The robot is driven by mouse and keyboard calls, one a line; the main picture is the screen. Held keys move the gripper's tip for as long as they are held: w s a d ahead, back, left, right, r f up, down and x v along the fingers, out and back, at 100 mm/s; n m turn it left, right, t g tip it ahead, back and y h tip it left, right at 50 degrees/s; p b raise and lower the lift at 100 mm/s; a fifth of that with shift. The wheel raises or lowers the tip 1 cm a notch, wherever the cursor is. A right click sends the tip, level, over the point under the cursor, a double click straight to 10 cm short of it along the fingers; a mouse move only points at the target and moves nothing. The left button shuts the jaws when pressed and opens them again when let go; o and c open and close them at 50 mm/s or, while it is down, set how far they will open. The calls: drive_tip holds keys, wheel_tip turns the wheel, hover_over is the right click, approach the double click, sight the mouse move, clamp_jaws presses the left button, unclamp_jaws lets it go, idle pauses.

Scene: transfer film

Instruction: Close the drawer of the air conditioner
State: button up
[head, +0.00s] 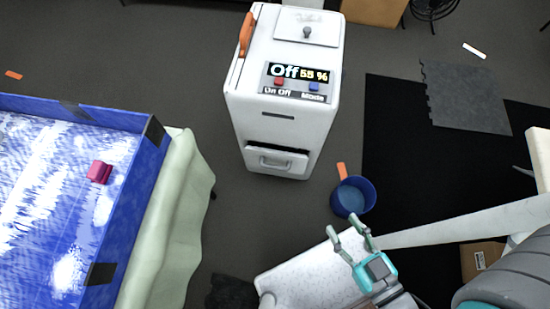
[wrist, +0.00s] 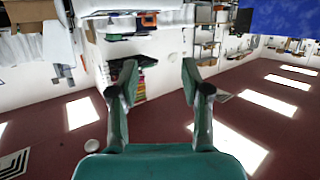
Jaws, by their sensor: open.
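The white air conditioner (head: 290,95) stands upright on the dark floor at the top middle of the head view. Its display reads "Off" and "55 %", with a red and a blue button below. The drawer (head: 276,160) is low on its front, has a handle, and appears to stick out a little. My gripper (head: 347,233) is in the lower right of the head view, apart from the air conditioner, with its fingers spread and nothing between them. The wrist view also shows my gripper (wrist: 157,82) open and empty; neither the air conditioner nor the drawer is seen there.
A blue bucket (head: 353,197) stands on the floor between my gripper and the air conditioner, to the right. A blue-walled table (head: 150,165) with a magenta block (head: 99,172) is at left. A white speckled surface (head: 310,280) lies below my gripper. Floor before the drawer looks clear.

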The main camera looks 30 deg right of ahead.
drive_tip(key=n+g+h, duration=0.1)
drive_tip(key=n+g, duration=1)
drive_tip(key=g, duration=0.2)
approach(276, 167)
drive_tip(key=f, duration=0.3)
drive_tip(key=w+f, duration=0.1)
drive_tip(key=f, duration=0.2)
drive_tip(key=d+f, duration=0.1)
drive_tip(key=f, duration=0.2)
drive_tip(key=shift+w, duration=0.25)
clamp_jaws()
